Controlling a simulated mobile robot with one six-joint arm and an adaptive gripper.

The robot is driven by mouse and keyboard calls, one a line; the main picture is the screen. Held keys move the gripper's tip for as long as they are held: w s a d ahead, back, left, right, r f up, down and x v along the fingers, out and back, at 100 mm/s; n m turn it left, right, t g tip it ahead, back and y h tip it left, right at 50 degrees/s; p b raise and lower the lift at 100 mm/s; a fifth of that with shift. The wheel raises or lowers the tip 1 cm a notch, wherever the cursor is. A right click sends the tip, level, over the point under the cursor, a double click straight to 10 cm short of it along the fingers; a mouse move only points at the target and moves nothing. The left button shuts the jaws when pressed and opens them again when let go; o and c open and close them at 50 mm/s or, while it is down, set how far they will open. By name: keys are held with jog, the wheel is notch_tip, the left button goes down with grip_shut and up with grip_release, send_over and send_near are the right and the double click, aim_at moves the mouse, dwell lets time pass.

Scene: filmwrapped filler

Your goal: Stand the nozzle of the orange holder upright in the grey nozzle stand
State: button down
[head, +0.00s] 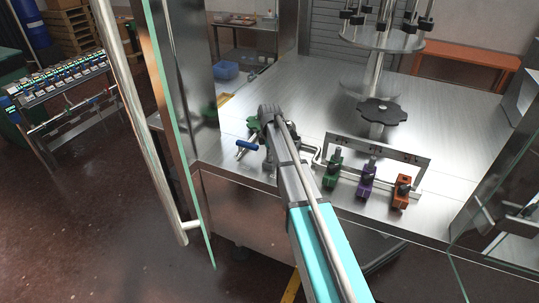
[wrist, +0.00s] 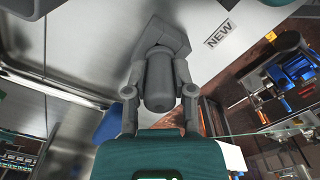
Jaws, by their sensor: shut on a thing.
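The orange holder (head: 400,200) is at the right end of a low grey metal frame (head: 417,168) on the steel table in the head view. I cannot make out a separate grey nozzle stand. My gripper (wrist: 160,116) is well left of the orange holder, at the table's left part; the arm partly hides it in the head view.
A green holder (head: 331,175) and a purple holder (head: 365,191) share the frame. A blue handle (head: 247,146) lies close to my gripper. A column with a black knob (head: 382,112) rises behind the frame. Glass doors flank the table. The table's right side is clear.

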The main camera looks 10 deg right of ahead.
jog(key=shift+s+f, duration=0.1)
jog(key=shift+f, duration=0.15)
dwell(0.8)
jog(key=shift+c, duration=1.9)
grip_release()
jog(key=shift+r, duration=0.15)
notch_tip(320, 180, up, 8)
jog(key=p, duration=0.8)
jog(key=shift+r, duration=0.15)
jog(key=s+f+m+b, duration=0.3)
jog(key=s+m, duration=0.3)
jog(key=s, duration=0.3)
jog(key=s+f+m+b, duration=0.4)
jog(key=s+m, duration=0.2)
jog(key=s, duration=0.4)
jog(key=s+f+m+b, duration=0.4)
jog(key=s+m, duration=0.2)
jog(key=s, duration=0.4)
jog(key=shift+a, duration=0.3)
